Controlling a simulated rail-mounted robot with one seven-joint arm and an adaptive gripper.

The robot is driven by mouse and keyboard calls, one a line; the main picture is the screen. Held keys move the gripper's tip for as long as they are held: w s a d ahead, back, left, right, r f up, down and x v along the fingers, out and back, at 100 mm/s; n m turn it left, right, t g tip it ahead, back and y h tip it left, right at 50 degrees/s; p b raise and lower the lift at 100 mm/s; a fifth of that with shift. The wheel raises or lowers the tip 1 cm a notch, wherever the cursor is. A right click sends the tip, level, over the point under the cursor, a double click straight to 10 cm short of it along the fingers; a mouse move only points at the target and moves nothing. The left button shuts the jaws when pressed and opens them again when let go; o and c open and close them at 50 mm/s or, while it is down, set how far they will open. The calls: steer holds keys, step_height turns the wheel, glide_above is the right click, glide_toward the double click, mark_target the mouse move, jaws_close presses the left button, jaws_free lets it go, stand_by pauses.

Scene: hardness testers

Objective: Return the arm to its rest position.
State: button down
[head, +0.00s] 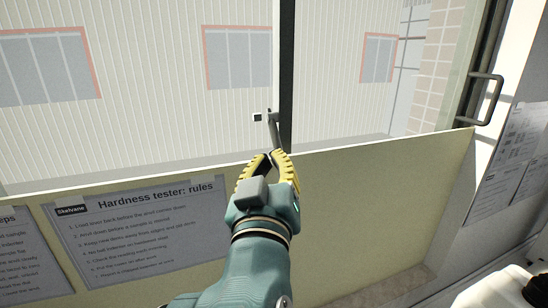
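My arm rises from the bottom middle of the head view, with teal links. My gripper (269,155) is at its far end and points up and away from the camera. Its two yellow ridged fingers curve toward each other, with a dark narrow gap between them. The fingertips overlap the lower end of a grey window handle (273,128) in the picture. I cannot tell whether they touch it or only pass in front of it. No held object is clearly visible.
A window with a dark upright frame bar (286,75) stands behind my gripper, above a yellowish wall panel (360,205). A "Hardness tester: rules" sheet (150,230) hangs at left. A door handle (489,98) is at right. White equipment (495,290) shows at bottom right.

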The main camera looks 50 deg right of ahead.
steer(key=b+v, duration=0.1)
steer(key=v, duration=0.6)
steer(key=shift+s, duration=0.1)
steer(key=a+r+n+t+y+p, duration=0.3)
steer(key=a+t+y+p, duration=0.2)
steer(key=a+y, duration=0.3)
steer(key=w+a+r+n+t+y+p, duration=0.1)
steer(key=a+r+n+t+y+p, duration=0.2)
steer(key=a+y, duration=0.5)
steer(key=a+r+t+p, duration=0.1)
steer(key=a+t+p, duration=0.1)
steer(key=a+p, duration=0.1)
steer(key=shift+w+a+r+n+t, duration=0.2)
steer(key=shift+a+r+n+t, duration=0.1)
steer(key=shift+a, duration=0.1)
